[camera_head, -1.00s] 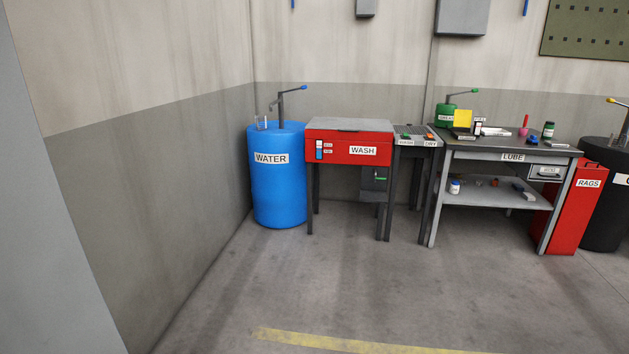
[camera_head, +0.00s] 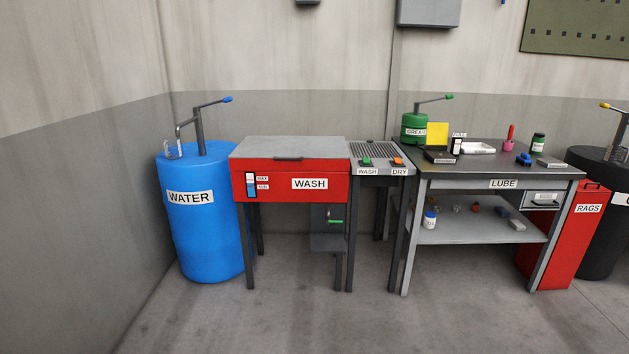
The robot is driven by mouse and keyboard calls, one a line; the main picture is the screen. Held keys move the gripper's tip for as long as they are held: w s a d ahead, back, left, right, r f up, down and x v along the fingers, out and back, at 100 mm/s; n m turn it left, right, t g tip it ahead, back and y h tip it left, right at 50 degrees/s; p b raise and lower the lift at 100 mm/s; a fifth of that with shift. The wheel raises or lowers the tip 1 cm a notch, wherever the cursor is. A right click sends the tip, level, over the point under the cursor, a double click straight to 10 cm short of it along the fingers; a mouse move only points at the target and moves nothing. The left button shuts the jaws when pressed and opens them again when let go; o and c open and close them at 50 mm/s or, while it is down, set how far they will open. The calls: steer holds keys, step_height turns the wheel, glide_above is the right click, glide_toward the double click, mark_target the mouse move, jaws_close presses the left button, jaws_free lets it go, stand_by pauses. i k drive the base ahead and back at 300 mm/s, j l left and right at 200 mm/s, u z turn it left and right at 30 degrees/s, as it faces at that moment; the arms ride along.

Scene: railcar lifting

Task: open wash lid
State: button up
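The red wash station (camera_head: 290,190) stands on dark legs left of the middle, with a "WASH" label on its front. Its grey lid (camera_head: 289,148) lies flat and shut on top. A dark handle (camera_head: 289,159) runs along the lid's front edge. My gripper is not in view, so I cannot see whether it holds anything.
A blue water barrel (camera_head: 200,230) with a pump stands close to the wash station's left. A rack (camera_head: 375,156) with wash and dry buttons adjoins its right. The lube table (camera_head: 500,160) and red rags bin (camera_head: 568,235) are further right. The floor in front is clear.

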mark_target(253, 147)
steer(key=i+l+u, duration=0.1)
steer(key=i, duration=1.75)
